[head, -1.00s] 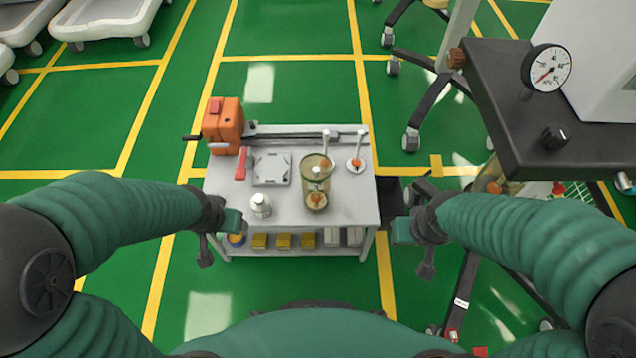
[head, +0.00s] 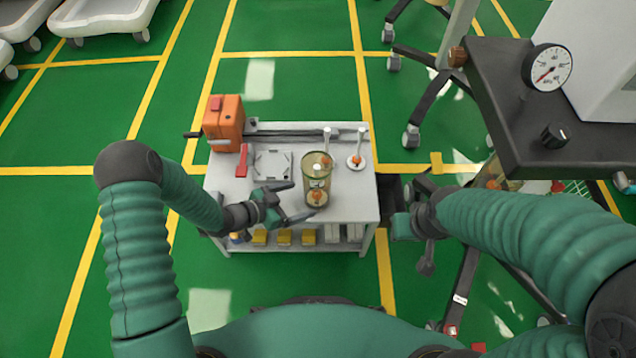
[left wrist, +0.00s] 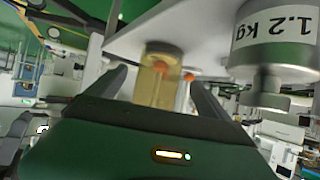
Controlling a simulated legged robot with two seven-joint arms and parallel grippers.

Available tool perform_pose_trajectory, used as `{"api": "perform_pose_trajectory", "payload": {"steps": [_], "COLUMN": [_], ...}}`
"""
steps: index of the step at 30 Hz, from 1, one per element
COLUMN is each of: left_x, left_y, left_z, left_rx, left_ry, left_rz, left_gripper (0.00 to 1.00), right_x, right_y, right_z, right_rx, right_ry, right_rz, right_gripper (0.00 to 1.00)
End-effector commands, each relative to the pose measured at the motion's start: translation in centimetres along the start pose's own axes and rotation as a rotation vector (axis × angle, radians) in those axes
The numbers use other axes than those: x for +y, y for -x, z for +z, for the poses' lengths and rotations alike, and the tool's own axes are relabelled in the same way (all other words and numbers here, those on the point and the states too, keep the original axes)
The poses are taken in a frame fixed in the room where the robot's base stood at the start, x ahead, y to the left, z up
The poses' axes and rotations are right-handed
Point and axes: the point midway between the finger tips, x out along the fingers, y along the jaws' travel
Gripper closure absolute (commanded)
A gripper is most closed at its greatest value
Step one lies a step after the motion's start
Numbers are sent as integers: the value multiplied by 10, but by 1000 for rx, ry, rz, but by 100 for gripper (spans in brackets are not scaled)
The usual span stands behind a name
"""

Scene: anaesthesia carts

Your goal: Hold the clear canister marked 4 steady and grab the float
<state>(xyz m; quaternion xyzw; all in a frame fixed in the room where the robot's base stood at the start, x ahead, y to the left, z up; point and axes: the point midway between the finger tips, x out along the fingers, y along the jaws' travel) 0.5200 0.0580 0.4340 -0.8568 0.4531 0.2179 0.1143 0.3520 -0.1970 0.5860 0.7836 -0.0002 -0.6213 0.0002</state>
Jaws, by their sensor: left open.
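The clear canister (head: 316,172), yellowish, stands on the small grey table right of the middle. No number on it is legible. In the left wrist view the canister (left wrist: 155,92) shows beyond the two spread fingers. My right gripper (head: 408,225) hangs off the table's right edge; its finger gap is unclear.
An orange device (head: 223,122), a red-handled piece (head: 241,162) and a flat square plate (head: 272,163) sit at left. A white-rod stand (head: 356,162) is right of the canister. A dark cart (head: 500,120) is right.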

Motion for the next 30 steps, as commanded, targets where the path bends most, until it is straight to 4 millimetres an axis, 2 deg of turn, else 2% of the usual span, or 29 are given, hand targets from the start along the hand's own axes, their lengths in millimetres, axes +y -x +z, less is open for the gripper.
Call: {"api": "perform_pose_trajectory", "payload": {"steps": [1,4,10,15,23,30], "left_x": [0,0,0,-1,-1,-1], "left_y": [-13,-31,-59,-69,-69,-69], "left_z": [7,6,3,1,1,1], "left_rx": [0,0,-1,-2,-3,-3], "left_ry": [-4,-3,-1,0,0,0], "left_rz": [0,1,0,-2,-2,-2], "left_gripper": [9,9,9,9,9,40], "right_x": [0,0,0,0,0,0], "right_y": [-14,-26,-34,-36,-36,-36], "right_z": [3,6,8,8,8,8], "right_rx": [0,0,0,0,0,0], "right_ry": [0,0,0,0,0,0], "right_rz": [0,0,0,0,0,0], "right_gripper": [64,64,64,64,64,64]}}
